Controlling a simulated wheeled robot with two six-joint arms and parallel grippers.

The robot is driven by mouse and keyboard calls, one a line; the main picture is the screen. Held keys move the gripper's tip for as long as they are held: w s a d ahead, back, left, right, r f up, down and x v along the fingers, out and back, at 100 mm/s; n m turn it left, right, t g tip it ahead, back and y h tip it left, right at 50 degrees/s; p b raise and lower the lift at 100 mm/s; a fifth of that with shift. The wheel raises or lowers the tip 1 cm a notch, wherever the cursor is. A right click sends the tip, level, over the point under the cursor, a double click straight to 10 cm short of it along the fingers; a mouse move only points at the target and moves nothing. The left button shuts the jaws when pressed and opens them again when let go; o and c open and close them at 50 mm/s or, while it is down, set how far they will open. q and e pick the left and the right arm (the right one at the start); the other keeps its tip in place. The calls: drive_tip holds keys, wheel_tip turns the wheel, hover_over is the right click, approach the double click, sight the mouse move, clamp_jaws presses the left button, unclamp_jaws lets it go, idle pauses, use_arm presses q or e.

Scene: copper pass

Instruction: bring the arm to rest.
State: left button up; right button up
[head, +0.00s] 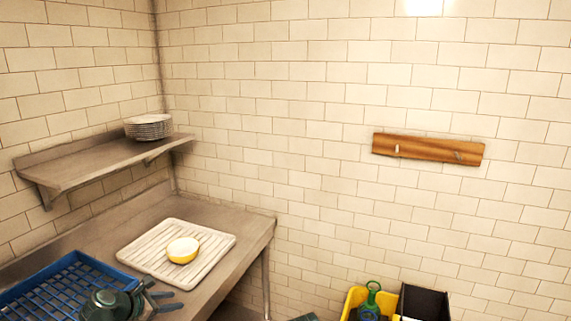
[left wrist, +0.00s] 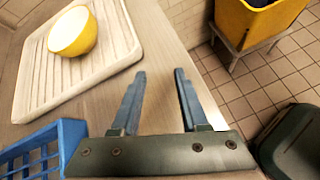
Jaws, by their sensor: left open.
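My left gripper (head: 152,297) shows at the bottom left of the head view, above the counter by the blue rack. In the left wrist view its two blue-grey fingers (left wrist: 158,98) stand apart with nothing between them. The fingers point toward the counter edge, beside the white ribbed drainboard (head: 200,242). A yellow bowl (head: 183,250) with a pale top sits on the drainboard, apart from the gripper; it also shows in the left wrist view (left wrist: 73,33). My right gripper is in neither view.
A blue rack (head: 38,290) stands on the metal counter (head: 250,228) at left. A wall shelf (head: 95,163) holds stacked plates (head: 149,126). A wooden strip with hooks (head: 428,149) hangs on the wall. A yellow bucket (head: 355,300) and a dark bin (head: 423,303) stand low at right.

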use_arm(q)
drive_tip(key=s+d+f+m+g, duration=0.3)
drive_tip(key=s+d+m, duration=0.1)
drive_tip(key=d+m, duration=0.4)
drive_tip(key=s+d+f+m+g, duration=0.3)
drive_tip(key=d+m, duration=0.3)
drive_tip(key=d, duration=0.4)
drive_tip(key=s+d+f+m+g+y, duration=0.2)
drive_tip(key=s+d+m+y, duration=0.4)
drive_tip(key=s+m, duration=0.7)
drive_tip(key=shift+d+m+g+y+p, duration=0.35)
drive_tip(key=shift+d+m+g, duration=0.35)
drive_tip(key=shift+d+m, duration=0.9)
drive_tip(key=shift+a, duration=0.25)
